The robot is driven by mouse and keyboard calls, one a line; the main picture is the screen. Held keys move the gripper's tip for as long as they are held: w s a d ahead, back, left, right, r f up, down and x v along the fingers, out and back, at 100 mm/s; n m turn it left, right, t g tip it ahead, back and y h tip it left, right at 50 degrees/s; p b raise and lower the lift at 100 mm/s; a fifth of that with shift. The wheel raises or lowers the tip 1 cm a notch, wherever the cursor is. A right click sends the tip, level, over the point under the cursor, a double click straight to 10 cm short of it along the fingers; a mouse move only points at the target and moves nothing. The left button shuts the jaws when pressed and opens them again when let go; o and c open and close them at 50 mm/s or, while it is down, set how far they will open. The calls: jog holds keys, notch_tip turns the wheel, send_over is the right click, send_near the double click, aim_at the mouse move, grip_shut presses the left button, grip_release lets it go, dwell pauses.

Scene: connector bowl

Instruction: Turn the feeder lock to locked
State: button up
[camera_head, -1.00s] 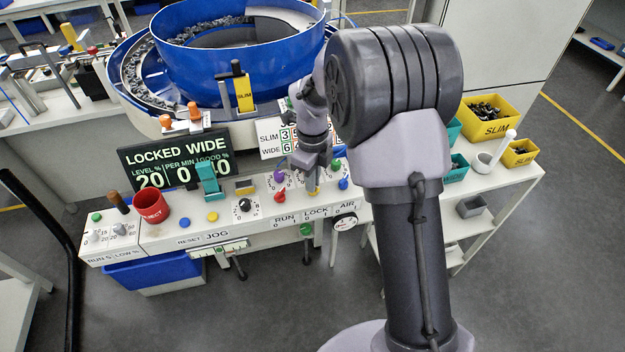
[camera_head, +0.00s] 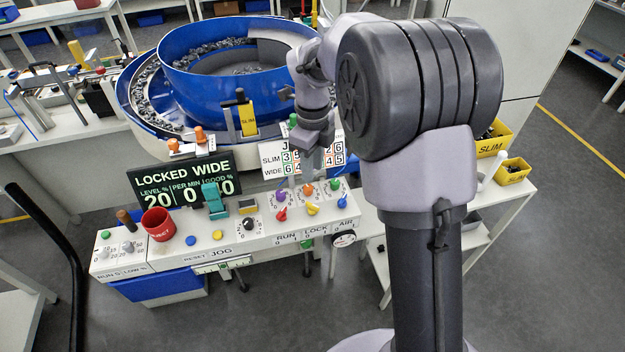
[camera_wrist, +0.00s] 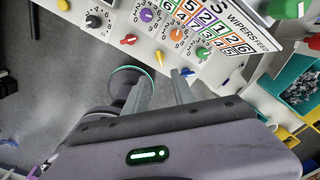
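The feeder lock is the small yellow lever knob (camera_head: 313,209) above the LOCK 0-1 label on the white control panel (camera_head: 180,258). It also shows in the wrist view (camera_wrist: 160,58), just beyond the fingertips and uncovered. The dark display (camera_head: 185,181) reads LOCKED WIDE with 20, 0 and 40 or a similar last number, partly unclear. My gripper (camera_head: 309,162) hangs above and behind the knob, apart from it. In the wrist view my gripper (camera_wrist: 162,75) has its two fingers spread with nothing between them.
A red RUN lever (camera_head: 282,214) and a blue AIR lever (camera_head: 343,201) flank the yellow knob. Purple (camera_head: 281,196), orange (camera_head: 308,190) and green (camera_head: 333,185) dials stand behind. The blue bowl (camera_head: 225,95) and a number board (camera_head: 275,158) are close behind the gripper.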

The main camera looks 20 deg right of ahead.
notch_tip(320, 180, up, 4)
jog(key=shift+r+p, duration=0.2)
jog(key=shift+p, duration=0.25)
jog(key=s+a+r+n+t+y+b, duration=0.1)
jog(key=s+r+n+t, duration=0.1)
jog(key=s+r+n, duration=0.35)
jog(key=s+a+r+n+t+b, duration=0.1)
jog(key=s+r+n, duration=0.2)
jog(key=s+n, duration=0.4)
jog(key=s+a+f+n+t+y, duration=0.1)
jog(key=s+a+f+n+t, duration=0.1)
jog(key=s+n, duration=0.8)
jog(key=s, duration=0.3)
jog(key=shift+s+a+f+t+b, duration=0.15)
jog(key=shift+s+f+t+b, duration=0.05)
jog(key=shift+s+t+b, duration=0.2)
